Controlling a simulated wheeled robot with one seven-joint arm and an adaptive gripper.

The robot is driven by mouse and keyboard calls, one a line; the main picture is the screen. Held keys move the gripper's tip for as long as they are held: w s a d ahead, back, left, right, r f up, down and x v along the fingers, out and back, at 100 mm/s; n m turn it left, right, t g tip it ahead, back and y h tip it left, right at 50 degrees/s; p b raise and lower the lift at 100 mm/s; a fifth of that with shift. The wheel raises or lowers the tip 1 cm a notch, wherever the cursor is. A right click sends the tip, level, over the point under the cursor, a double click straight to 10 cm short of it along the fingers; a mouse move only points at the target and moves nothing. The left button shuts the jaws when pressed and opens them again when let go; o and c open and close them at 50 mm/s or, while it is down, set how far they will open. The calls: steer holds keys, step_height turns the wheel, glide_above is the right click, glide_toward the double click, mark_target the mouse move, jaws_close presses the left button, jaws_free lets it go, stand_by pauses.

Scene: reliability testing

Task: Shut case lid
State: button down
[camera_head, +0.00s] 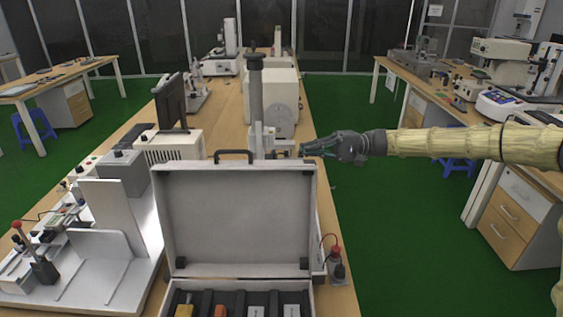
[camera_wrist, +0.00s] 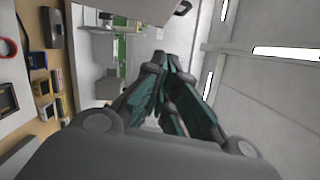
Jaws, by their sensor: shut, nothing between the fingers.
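An open case stands at the front of the middle table, with its grey lid (camera_head: 237,222) raised about upright and facing me. A dark handle (camera_head: 233,153) sits on the lid's top edge. The case base (camera_head: 240,284) lies below the lid, cut off by the frame's bottom edge. My gripper (camera_head: 304,149) is shut and empty, at about the height of the lid's top right corner in the head view. I cannot tell its exact distance from the lid. In the wrist view my gripper's fingers (camera_wrist: 172,60) point ahead.
The base holds several items, including a yellow one (camera_head: 184,311) and an orange one (camera_head: 220,311), in dark foam. A grey metal stand (camera_head: 110,225) is left of the case. A tall instrument (camera_head: 256,100) stands behind the lid. Green floor (camera_head: 385,240) is clear on the right.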

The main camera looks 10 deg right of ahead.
steer(key=s+a+r+p, duration=0.1)
steer(key=s+a+p, duration=0.3)
steer(key=a, duration=0.6)
steer(key=shift+s+p, duration=0.25)
steer(key=shift+p, duration=0.9)
steer(key=shift+r, duration=0.15)
steer(key=shift+s+a, duration=0.1)
steer(key=shift+a, duration=0.1)
